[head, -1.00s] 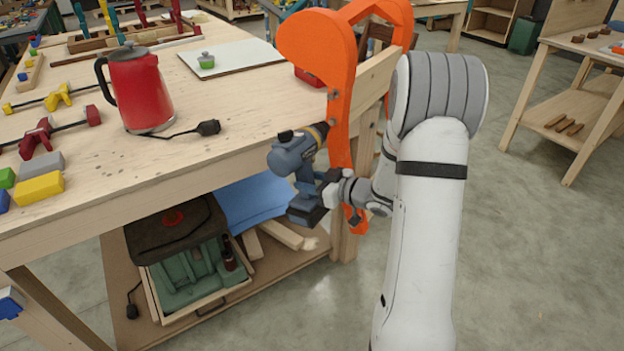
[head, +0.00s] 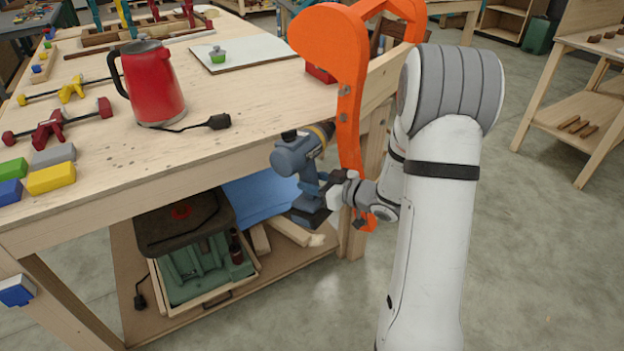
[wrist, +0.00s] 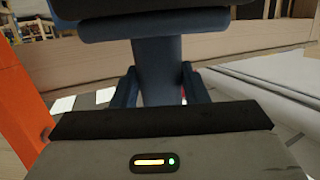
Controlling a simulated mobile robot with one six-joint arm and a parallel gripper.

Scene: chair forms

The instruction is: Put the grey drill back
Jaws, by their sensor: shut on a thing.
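The grey-blue drill (head: 297,158) hangs in the air just off the workbench's front edge, near its right corner. It is upright, with its chuck end towards the bench and its battery base low. My gripper (head: 328,190) is shut on the drill's handle. In the wrist view the handle (wrist: 157,72) stands between the two dark fingers, below the drill body. On the bench's lower shelf is a wooden tray with a green moulded insert (head: 195,268). A dark lid-like piece (head: 180,225) with a red part covers its back. Whether the insert fits the drill I cannot tell.
A large orange frame (head: 349,100) stands at the bench corner, right beside the drill and my wrist. The bench top (head: 235,155) carries a red kettle (head: 153,88), clamps and coloured blocks. Blue sheet (head: 262,196) and wood offcuts lie on the shelf. Floor to the right is clear.

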